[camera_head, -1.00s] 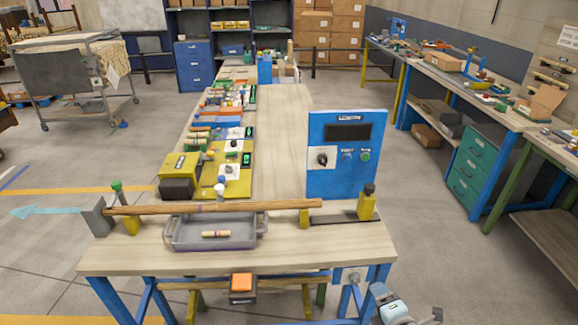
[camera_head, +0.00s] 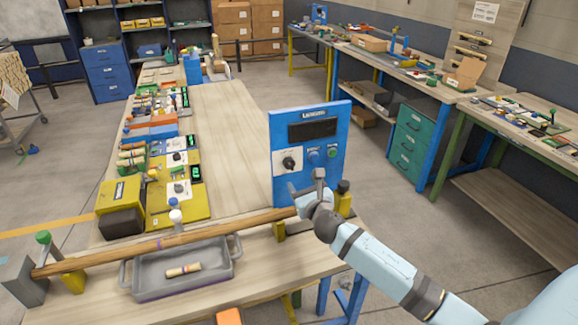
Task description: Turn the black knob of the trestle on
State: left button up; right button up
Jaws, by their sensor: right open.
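A yellow post (camera_head: 345,204) at the right end of the bench carries a black knob (camera_head: 344,186). A blue panel (camera_head: 337,140) stands behind it, with a dark display and a black rotary knob (camera_head: 289,163) on a white plate. A long wooden rod (camera_head: 180,240) lies across the bench on yellow supports; a green knob (camera_head: 43,237) tops the left one. My right gripper (camera_head: 306,184) is open, its fingers pointing up in front of the panel's lower part, left of the yellow post. It looks empty; its depth from the panel is unclear. My left gripper is out of view.
A grey tray (camera_head: 185,286) holding a short wooden piece (camera_head: 183,270) sits by the rod. A yellow box (camera_head: 120,195) and several coloured boards line the bench's left side. Bare wood (camera_head: 225,140) lies between them and the panel.

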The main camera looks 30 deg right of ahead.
aim_at(292, 168)
jog(key=x, duration=0.9)
jog(key=shift+w, duration=0.25)
jog(key=shift+a, duration=0.1)
jog(key=c, duration=0.9)
